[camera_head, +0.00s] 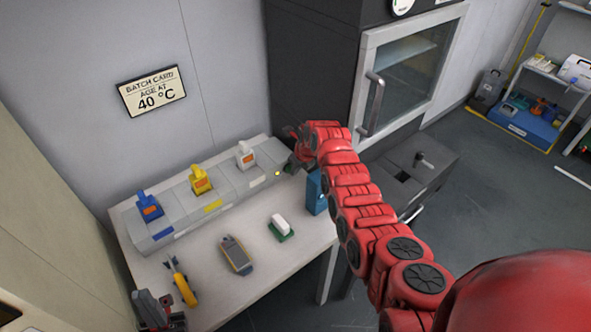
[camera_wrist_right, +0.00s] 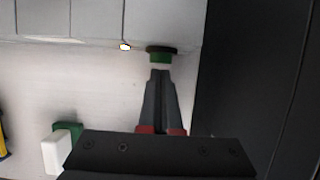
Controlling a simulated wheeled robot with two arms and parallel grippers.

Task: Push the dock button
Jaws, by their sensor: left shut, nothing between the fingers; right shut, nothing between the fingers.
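The grey dock (camera_head: 215,200) runs along the back of the table. The green dock button (camera_wrist_right: 160,57), with a dark round base, is on its front near the right end, and a bit of green (camera_head: 288,170) shows beside my gripper in the head view. My right gripper (camera_wrist_right: 160,74) is shut and empty, its tips pointing at the button and at or almost against it; I cannot tell whether they touch. In the head view this gripper (camera_head: 293,163) is partly hidden at the dock's right end. My left gripper (camera_head: 160,312) is shut and empty at the bottom left.
The dock holds blue (camera_head: 149,207), yellow (camera_head: 201,181) and white (camera_head: 245,155) units. A small light (camera_head: 277,173) glows beside the button. A meter (camera_head: 236,255), a yellow tool (camera_head: 181,282), a green-and-white block (camera_head: 281,228) and a blue box (camera_head: 315,192) are on the table. A dark oven (camera_head: 318,65) stands at right.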

